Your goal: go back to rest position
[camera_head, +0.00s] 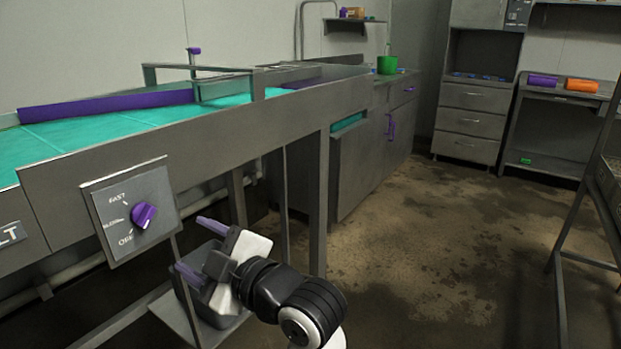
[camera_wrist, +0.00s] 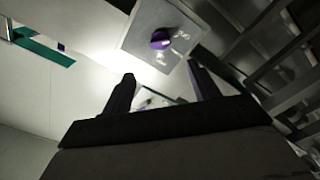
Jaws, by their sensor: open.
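My gripper (camera_head: 192,246) is open and empty at the lower middle of the head view, with two purple-tipped fingers pointing left. It is below and to the right of a speed control panel (camera_head: 105,203) on the conveyor's side, apart from it.
The conveyor (camera_head: 230,130) with a teal belt (camera_head: 100,128) runs along the left. A cabinet with a green bucket (camera_head: 387,64) stands behind it. A metal frame (camera_head: 585,200) stands at the right. The stained floor (camera_head: 430,240) between is clear.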

